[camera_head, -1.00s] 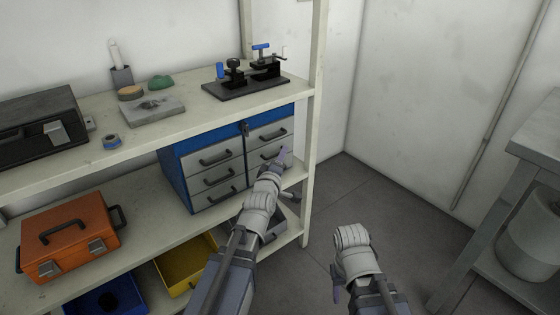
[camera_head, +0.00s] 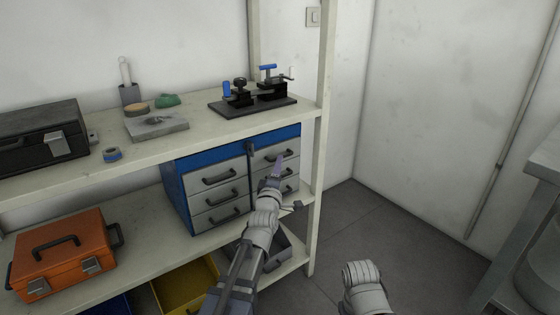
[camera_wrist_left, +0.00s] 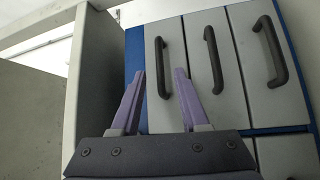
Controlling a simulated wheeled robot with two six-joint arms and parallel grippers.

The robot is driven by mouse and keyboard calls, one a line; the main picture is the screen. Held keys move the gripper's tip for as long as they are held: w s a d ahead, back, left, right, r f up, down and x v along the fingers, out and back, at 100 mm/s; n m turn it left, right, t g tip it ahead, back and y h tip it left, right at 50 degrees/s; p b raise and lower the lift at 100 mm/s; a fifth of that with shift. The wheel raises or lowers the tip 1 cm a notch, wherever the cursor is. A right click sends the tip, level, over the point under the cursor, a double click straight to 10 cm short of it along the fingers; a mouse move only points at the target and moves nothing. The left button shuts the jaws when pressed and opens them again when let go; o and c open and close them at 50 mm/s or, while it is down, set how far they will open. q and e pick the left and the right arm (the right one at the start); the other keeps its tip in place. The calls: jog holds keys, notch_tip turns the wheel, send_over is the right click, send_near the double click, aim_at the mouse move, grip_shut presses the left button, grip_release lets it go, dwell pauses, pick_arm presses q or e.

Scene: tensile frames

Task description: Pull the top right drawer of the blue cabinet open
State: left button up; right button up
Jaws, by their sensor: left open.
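The blue cabinet (camera_head: 175,199) stands on the middle shelf, with two columns of grey drawers that look shut. Its top right drawer (camera_head: 262,162) has a dark bar handle (camera_head: 284,153). My left gripper (camera_head: 278,168) is open in front of the right column, partly covering the drawers below. The left wrist view is turned sideways. There the leftmost drawer is the top right one, and its handle (camera_wrist_left: 162,66) lies between the two purple fingers of my left gripper (camera_wrist_left: 160,76). I cannot tell whether they touch it. My right wrist shows at the bottom edge; its jaws are hidden.
A shelf post (camera_head: 322,140) stands close right of the cabinet. The upper shelf carries a black clamp fixture (camera_head: 255,100). An orange toolbox (camera_head: 62,250) sits left of the cabinet. A yellow bin (camera_head: 185,290) is below. Floor (camera_head: 350,215) is clear to the right.

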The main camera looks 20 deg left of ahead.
pick_arm(q)
jog(key=w, duration=0.3)
jog(key=shift+w+a+r, duration=0.2)
jog(key=shift+w, duration=0.05)
grip_shut()
dwell(1.2)
